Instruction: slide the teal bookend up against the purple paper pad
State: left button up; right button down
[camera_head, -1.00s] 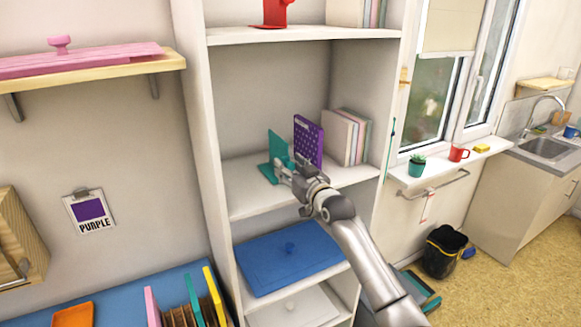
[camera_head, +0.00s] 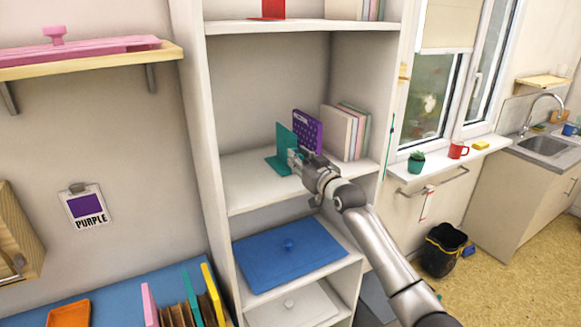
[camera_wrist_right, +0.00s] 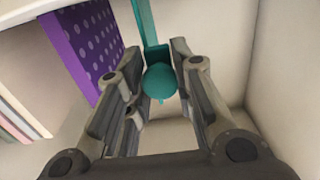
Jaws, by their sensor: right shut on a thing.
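The teal bookend (camera_head: 284,136) stands upright on the middle shelf, its flat foot reaching left. The purple paper pad (camera_head: 310,127) with pale dots stands just to its right. In the right wrist view the bookend (camera_wrist_right: 146,22) and the pad (camera_wrist_right: 92,42) show a narrow pale gap between them. My right gripper (camera_head: 293,160) is at the bookend's front. In the wrist view its fingers (camera_wrist_right: 158,85) are shut on the bookend's round teal knob. The fingers hide part of the bookend's lower front in the head view. My left gripper is not in view.
Pale books (camera_head: 346,132) stand right of the pad. The middle shelf (camera_head: 243,188) is bare to the left of the bookend. The cabinet's side walls bound the shelf.

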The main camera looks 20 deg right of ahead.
jog(key=shift+d, duration=0.8)
jog(key=c, duration=1.2)
grip_release()
jog(key=shift+a, duration=0.1)
jog(key=s, duration=0.8)
jog(key=s+d, duration=0.1)
jog(key=s, duration=0.3)
